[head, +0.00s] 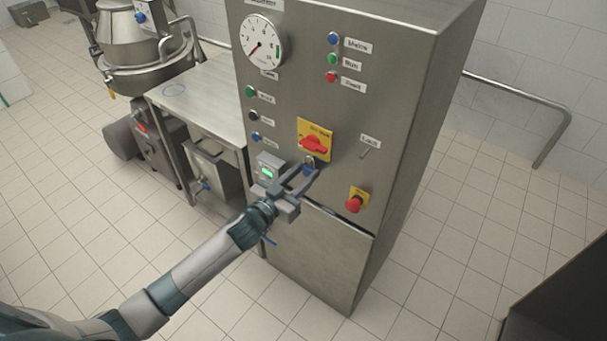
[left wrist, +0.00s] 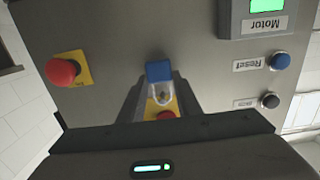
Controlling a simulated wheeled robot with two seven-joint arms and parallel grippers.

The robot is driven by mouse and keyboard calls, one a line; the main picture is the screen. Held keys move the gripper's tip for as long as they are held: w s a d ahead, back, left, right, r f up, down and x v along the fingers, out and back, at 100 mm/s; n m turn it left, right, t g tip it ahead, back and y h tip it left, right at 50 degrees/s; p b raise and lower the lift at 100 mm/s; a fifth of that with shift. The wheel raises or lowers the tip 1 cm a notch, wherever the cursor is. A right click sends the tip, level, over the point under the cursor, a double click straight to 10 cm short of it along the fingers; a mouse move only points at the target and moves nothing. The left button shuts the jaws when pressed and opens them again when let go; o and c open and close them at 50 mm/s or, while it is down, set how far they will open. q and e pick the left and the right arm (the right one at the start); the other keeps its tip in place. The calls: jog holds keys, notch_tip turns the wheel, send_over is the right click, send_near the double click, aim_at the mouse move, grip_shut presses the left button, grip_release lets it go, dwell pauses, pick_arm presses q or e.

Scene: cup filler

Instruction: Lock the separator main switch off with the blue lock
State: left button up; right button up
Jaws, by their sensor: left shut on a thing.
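The separator main switch is a red rotary handle (head: 313,145) on a yellow plate (head: 315,127) on the steel cabinet front. The handle lies roughly crosswise on the plate. My left gripper (head: 313,170) is at the panel just below this plate, shut on the blue lock (head: 309,169). In the left wrist view the blue lock (left wrist: 158,71) sits between the fingers, its pale shackle (left wrist: 160,95) towards the red handle (left wrist: 165,115). I cannot tell whether the shackle passes through the switch or only lies in front of it. My right gripper is not in view.
A red emergency button (head: 354,204) sits low right of the switch. An empty-looking peg labelled Lock (head: 363,154) is to the right. A green-lit display (head: 267,173) is beside my wrist. A steel table (head: 205,95) adjoins the cabinet's left side.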

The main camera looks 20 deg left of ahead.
pick_arm(q)
jog(key=o, duration=1.1)
jog(key=shift+o, duration=0.5)
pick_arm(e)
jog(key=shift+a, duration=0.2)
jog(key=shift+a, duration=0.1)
pick_arm(q)
jog(key=shift+s, duration=0.15)
jog(key=b+v, duration=0.4)
jog(key=v, duration=1.3)
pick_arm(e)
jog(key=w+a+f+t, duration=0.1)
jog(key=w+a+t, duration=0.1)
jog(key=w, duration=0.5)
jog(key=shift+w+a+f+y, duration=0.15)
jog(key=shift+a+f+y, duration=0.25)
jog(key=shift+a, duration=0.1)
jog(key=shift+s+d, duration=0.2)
